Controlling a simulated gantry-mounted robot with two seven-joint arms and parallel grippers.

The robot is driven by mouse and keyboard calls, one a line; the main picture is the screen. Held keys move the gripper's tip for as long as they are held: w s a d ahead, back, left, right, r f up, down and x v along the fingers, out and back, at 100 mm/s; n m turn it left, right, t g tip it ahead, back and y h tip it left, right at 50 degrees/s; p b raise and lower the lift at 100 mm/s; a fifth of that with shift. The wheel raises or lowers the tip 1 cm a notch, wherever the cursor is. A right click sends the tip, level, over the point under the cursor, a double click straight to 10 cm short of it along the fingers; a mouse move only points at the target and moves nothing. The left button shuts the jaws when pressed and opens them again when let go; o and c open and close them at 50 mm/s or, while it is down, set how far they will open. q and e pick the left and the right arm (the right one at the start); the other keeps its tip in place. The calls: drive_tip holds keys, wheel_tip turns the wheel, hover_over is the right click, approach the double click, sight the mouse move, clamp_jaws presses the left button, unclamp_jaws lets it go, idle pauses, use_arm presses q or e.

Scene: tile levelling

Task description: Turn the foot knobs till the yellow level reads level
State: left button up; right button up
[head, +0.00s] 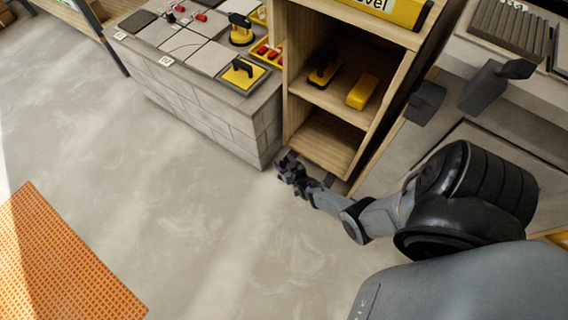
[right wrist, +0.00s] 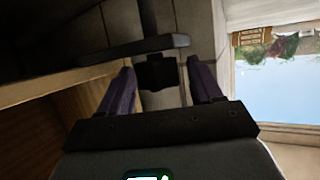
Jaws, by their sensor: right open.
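A yellow box-like piece with black lettering ending in "vel" (head: 385,8) lies along the top of the wooden shelf, cut off by the head view's upper edge; its reading cannot be made out. Small red knob-like parts (head: 185,15) sit on the grey tiles (head: 182,46). I cannot tell whether they are the foot knobs. My right gripper (head: 288,168) is low in front of the shelf, near the tiled block's lower corner. In the right wrist view its two purplish fingers (right wrist: 160,82) are apart. A dark bar (right wrist: 140,48) crosses just beyond them. My left gripper is out of view.
The tiled block (head: 205,98) carries yellow-and-black handled tools (head: 240,73) and a yellow tray with red pieces (head: 267,53). The wooden shelf (head: 292,90) holds a yellow block (head: 362,92). Open floor (head: 190,210) and an orange perforated mat (head: 60,260) lie left.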

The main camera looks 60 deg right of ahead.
drive_tip(key=shift+w, duration=0.1)
drive_tip(key=shift+c, duration=0.3)
drive_tip(key=c, duration=0.9)
drive_tip(key=shift+m+g+h, duration=0.7)
drive_tip(key=shift+m+h, duration=0.1)
drive_tip(key=shift+m, duration=0.1)
drive_tip(key=o, duration=1)
drive_tip(key=shift+c, duration=0.2)
